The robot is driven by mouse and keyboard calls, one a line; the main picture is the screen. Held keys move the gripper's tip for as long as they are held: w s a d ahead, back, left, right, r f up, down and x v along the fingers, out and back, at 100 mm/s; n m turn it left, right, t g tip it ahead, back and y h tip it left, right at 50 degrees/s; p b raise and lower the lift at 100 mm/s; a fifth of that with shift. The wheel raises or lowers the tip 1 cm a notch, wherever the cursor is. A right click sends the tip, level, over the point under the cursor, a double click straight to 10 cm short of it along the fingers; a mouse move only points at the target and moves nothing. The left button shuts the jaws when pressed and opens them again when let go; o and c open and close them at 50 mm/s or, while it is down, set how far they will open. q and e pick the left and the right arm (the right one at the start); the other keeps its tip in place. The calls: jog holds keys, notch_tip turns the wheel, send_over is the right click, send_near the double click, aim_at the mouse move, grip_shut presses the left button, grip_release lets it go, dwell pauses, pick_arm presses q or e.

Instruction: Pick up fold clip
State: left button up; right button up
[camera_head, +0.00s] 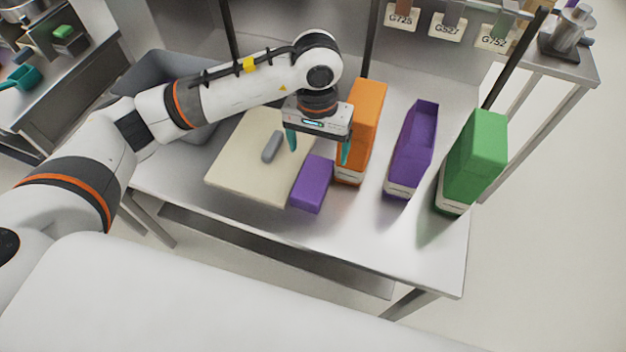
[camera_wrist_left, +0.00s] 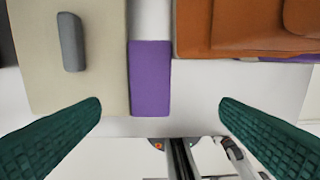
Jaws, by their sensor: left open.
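No label marks a fold clip, so I cannot tell which thing it is. A small grey rounded piece (camera_head: 271,147) lies on a cream board (camera_head: 235,165) on the metal table; it also shows at the top left of the left wrist view (camera_wrist_left: 71,42). A purple block (camera_head: 313,184) lies beside the board's right edge, and in the left wrist view (camera_wrist_left: 150,78) it sits between the two finger lines. My left gripper (camera_head: 318,146) is open and empty, with teal fingers pointing down above the block's far end. My right gripper is not in view.
An orange bin (camera_head: 367,115) stands close by the gripper's right finger. A purple bin (camera_head: 411,150) and a green bin (camera_head: 477,155) stand farther right. A grey tub (camera_head: 165,75) is behind my left arm. The table front (camera_head: 390,245) is clear.

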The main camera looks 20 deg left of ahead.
pick_arm(q)
jog(key=p, duration=0.2)
send_over(313, 177)
jog(key=f, duration=0.6)
jog(key=shift+s+d+f, duration=0.2)
jog(key=shift+d, duration=0.1)
jog(key=shift+a+f+p, duration=0.1)
jog(key=shift+f+p, duration=0.25)
jog(key=shift+f, duration=0.2)
jog(key=f, duration=0.1)
jog(key=f+p, duration=0.1)
jog(key=f, duration=0.1)
jog(key=shift+w+a+f, duration=0.1)
jog(key=shift+a+f, duration=0.1)
jog(key=shift+f, duration=0.5)
jog(key=shift+c, duration=0.4)
jog(key=c, duration=1)
jog(key=shift+w+r, duration=0.1)
